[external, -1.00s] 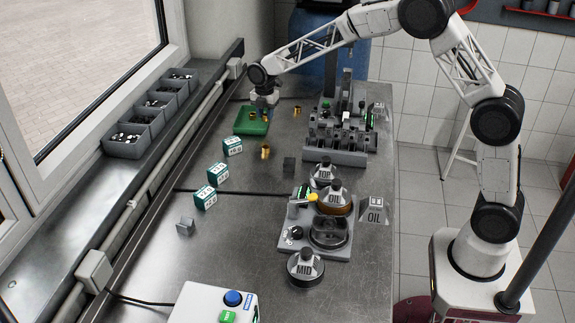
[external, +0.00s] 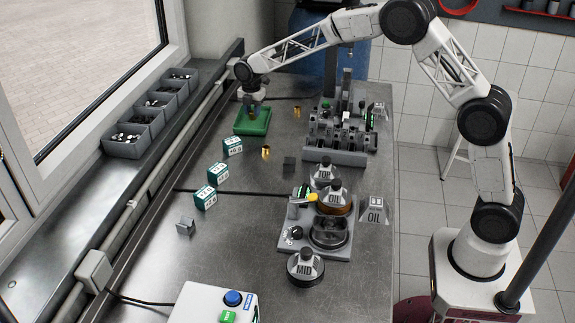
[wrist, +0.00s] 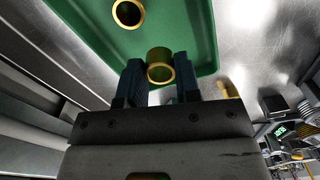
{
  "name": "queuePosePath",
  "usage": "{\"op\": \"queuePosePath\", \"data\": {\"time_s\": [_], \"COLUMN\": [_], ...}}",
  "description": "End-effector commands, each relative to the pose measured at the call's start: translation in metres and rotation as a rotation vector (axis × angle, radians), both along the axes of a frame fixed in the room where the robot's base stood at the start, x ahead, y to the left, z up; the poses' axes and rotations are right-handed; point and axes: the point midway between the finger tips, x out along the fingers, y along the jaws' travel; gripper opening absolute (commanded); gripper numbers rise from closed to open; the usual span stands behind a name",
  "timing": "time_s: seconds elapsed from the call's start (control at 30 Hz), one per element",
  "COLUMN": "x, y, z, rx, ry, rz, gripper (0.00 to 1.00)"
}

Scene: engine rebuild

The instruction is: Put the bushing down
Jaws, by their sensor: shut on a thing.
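My gripper (wrist: 160,80) is shut on a brass bushing (wrist: 159,58), held between its two dark fingertips in the wrist view. The held bushing is over or in the green tray (wrist: 195,30); I cannot tell whether it touches the tray floor. Another brass bushing (wrist: 128,13) lies in the tray, beyond the held one. In the external view my gripper (external: 251,108) is over the green tray (external: 253,127), and the held bushing cannot be made out there.
Two brass bushings stand on the metal bench, one nearer (external: 265,152) and one farther (external: 297,111). A green and white box (external: 232,146) is close to the tray's near side. A grey fixture (external: 340,150) stands to the right. The window-side rail is left of the tray.

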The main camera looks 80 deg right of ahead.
Motion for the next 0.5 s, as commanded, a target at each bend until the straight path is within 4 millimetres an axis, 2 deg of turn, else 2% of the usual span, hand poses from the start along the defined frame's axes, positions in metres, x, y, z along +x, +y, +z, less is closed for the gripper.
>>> {"op": "queuePosePath", "data": {"time_s": [0.33, 0.5], "x": [0.0, 0.0], "y": [0.0, 0.0], "z": [-0.03, -0.035], "rx": [0.0, 0.0], "ry": [0.001, 0.001], "rz": [0.0, 0.0], "gripper": [0.07, 0.07]}}
